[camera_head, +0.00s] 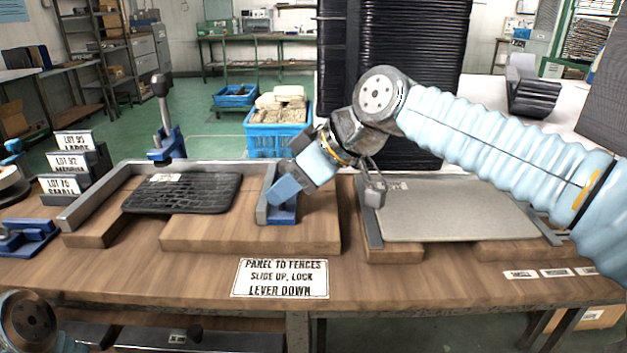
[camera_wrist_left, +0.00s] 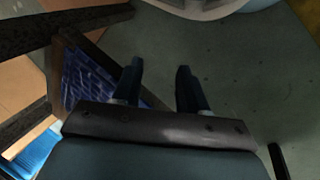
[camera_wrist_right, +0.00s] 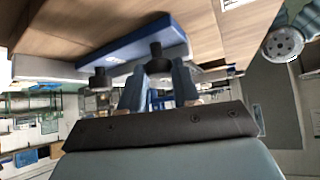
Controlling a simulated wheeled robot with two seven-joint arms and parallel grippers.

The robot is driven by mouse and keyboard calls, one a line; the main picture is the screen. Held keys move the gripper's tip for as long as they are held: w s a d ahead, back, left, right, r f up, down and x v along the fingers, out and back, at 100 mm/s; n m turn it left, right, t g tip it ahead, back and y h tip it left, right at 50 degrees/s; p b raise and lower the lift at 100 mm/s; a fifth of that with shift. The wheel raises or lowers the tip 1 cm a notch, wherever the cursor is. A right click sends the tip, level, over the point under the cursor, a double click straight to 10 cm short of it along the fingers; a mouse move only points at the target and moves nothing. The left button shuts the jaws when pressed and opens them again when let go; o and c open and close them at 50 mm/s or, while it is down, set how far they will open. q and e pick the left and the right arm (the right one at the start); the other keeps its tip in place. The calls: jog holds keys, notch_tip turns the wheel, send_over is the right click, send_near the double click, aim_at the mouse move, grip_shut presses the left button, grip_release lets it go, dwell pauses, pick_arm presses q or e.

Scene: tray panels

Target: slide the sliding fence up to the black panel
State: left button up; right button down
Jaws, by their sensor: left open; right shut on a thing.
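The black ribbed panel (camera_head: 190,193) lies on wooden blocks at the left, inside a grey fixed fence (camera_head: 95,198). The sliding fence, a grey bar (camera_head: 263,194) with a blue base (camera_head: 284,214), stands to the panel's right; a strip of bare wood shows between them. My right gripper (camera_head: 285,190) is over the blue base, shut on the fence's hardware. In the right wrist view a dark knob sits between the fingers (camera_wrist_right: 158,85), in front of the blue base (camera_wrist_right: 130,62). My left gripper (camera_wrist_left: 157,75) is open and empty, away from the panel.
An upright lever (camera_head: 162,110) on a blue mount stands behind the panel. A second station with a grey panel (camera_head: 455,212) lies at the right. Lot signs (camera_head: 75,160) stand at the left. An instruction card (camera_head: 281,278) is on the front edge.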

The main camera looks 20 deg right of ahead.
jog(key=w+a+p, duration=0.1)
jog(key=a, duration=0.2)
jog(key=w+a+p, duration=0.1)
jog(key=a, duration=0.5)
jog(key=shift+w+a+p, duration=0.4)
jog(key=c, duration=0.9)
grip_release()
jog(key=shift+o, duration=0.2)
jog(key=v, duration=1.4)
jog(key=shift+f, duration=0.1)
